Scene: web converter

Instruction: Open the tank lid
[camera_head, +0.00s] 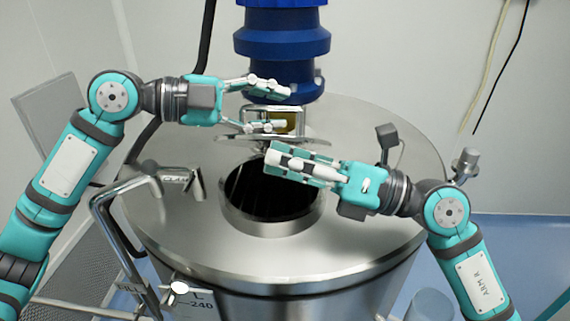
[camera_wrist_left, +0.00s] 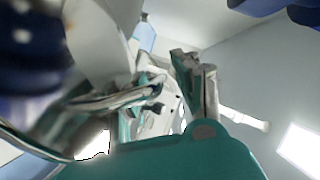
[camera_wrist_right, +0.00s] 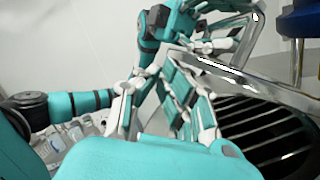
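The steel tank (camera_head: 350,245) has a round dark opening (camera_head: 255,195) in its top. The metal lid (camera_head: 232,141) is raised at the far side of the opening, with a chrome loop handle (camera_head: 243,113). My left gripper (camera_head: 277,108) has its fingers apart, one above and one lower near the handle; I cannot tell whether they touch it. In the left wrist view its fingers (camera_wrist_left: 180,90) are also apart. My right gripper (camera_head: 272,162) is over the opening, just in front of the lid. Its fingers look spread and empty in the right wrist view (camera_wrist_right: 160,80).
A blue cylindrical unit (camera_head: 282,45) hangs directly above and behind the lid. A bent metal handle (camera_head: 120,210) stands at the tank's left edge. A small fitting (camera_head: 466,160) is at the right. Bars cross the opening (camera_wrist_right: 265,130). The tank top's front is clear.

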